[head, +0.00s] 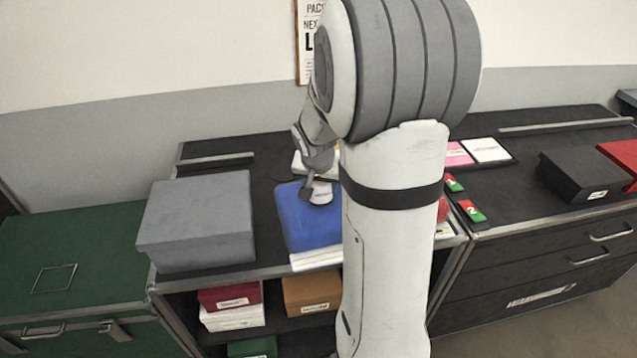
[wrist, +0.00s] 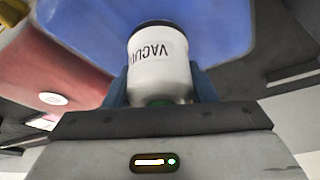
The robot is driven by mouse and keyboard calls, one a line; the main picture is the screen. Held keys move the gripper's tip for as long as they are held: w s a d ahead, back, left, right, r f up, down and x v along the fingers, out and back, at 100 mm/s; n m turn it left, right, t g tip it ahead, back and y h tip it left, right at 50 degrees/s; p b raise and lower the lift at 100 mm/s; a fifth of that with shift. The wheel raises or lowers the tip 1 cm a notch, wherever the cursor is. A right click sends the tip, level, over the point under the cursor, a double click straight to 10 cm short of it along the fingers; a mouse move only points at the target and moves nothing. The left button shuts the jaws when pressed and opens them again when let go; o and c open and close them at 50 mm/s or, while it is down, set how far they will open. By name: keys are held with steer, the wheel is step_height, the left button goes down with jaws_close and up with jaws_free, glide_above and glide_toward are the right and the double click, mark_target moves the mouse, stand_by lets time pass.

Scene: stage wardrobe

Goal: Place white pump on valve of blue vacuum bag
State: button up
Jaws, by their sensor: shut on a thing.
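The white pump (head: 321,193) is between the fingers of my gripper (head: 318,182), which is shut on it. In the wrist view the pump (wrist: 158,72) shows "VACUU" lettering, a dark rim at its far end and some green near the fingers. The blue vacuum bag (head: 295,222) lies on the dark counter, and the pump is over its upper right part. The bag (wrist: 85,25) fills the top of the wrist view. The bag's valve is not visible, and I cannot tell whether the pump touches the bag.
A grey box (head: 195,225) stands left of the blue bag. A red bag with a white round valve (wrist: 52,98) lies beside the blue one. My arm hides much of the counter's right part. Boxes (head: 232,315) sit on the shelf below.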

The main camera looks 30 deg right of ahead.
steer(key=o, duration=1.2)
steer(key=shift+r, duration=0.15)
steer(key=v, duration=1.1)
steer(key=s+a+f+n+y, duration=0.1)
steer(key=s+a+n+y, duration=0.1)
steer(key=s+a+n, duration=0.5)
steer(key=s+a, duration=0.5)
steer(key=s, duration=0.4)
steer(key=shift+s+a+n+g+y, duration=0.2)
steer(key=shift+a+n+g+y, duration=0.1)
steer(key=shift+a+n+g, duration=0.1)
